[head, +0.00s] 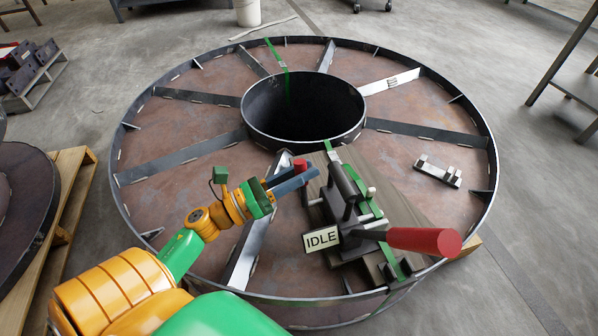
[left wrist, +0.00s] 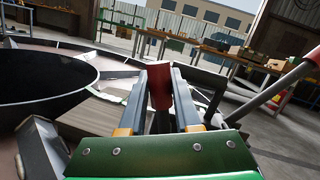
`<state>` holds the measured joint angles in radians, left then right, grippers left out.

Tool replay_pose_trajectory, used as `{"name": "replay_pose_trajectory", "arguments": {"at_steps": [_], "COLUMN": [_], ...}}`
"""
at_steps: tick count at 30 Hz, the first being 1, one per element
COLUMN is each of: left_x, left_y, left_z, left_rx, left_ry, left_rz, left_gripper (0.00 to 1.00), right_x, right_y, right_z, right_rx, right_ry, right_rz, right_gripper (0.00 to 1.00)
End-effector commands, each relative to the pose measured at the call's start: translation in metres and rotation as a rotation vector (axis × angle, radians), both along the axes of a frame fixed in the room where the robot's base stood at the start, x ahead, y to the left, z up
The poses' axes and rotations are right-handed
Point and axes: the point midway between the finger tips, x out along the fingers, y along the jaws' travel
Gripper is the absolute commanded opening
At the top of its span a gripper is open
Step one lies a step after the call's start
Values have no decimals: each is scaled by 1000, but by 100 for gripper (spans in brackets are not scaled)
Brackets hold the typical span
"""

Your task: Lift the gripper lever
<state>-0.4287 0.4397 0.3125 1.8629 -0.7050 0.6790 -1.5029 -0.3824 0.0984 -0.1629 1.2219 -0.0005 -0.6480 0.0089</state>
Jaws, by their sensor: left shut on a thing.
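A clamp device (head: 348,215) with dark metal parts and an "IDLE" sign (head: 321,239) sits on a board across the steel reel (head: 205,115). A small red-tipped lever (head: 300,165) stands at its left side. My left gripper (head: 298,178) reaches it from the left and is shut on its red grip. In the left wrist view the red grip (left wrist: 159,86) shows between the two fingers. A larger red handle (head: 425,241) sticks out to the right of the device; it is apart from my gripper. My right gripper is not in view.
The reel's round central opening (head: 305,107) lies behind the device. A small metal bracket (head: 438,171) lies on the reel at the right. A wooden pallet (head: 68,190) with another reel stands at the left. Open floor lies to the right.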

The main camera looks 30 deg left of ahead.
Motion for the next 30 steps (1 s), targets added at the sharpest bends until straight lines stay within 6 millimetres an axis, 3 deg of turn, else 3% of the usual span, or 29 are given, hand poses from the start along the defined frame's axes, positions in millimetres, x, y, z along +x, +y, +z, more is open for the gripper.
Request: {"name": "replay_pose_trajectory", "arguments": {"at_steps": [13, 29, 30], "left_x": [-9, -10, -10], "left_y": [-11, -13, -13], "left_z": [4, 5, 4], "left_rx": [137, 153, 152], "left_ry": [-112, -123, -122], "left_rz": [-2, -3, -3], "left_gripper": [0, 0, 42], "right_x": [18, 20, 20], "right_y": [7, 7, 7], "right_z": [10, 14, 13], "right_rx": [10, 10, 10], "right_ry": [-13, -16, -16], "right_rz": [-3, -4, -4], "right_gripper": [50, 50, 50]}}
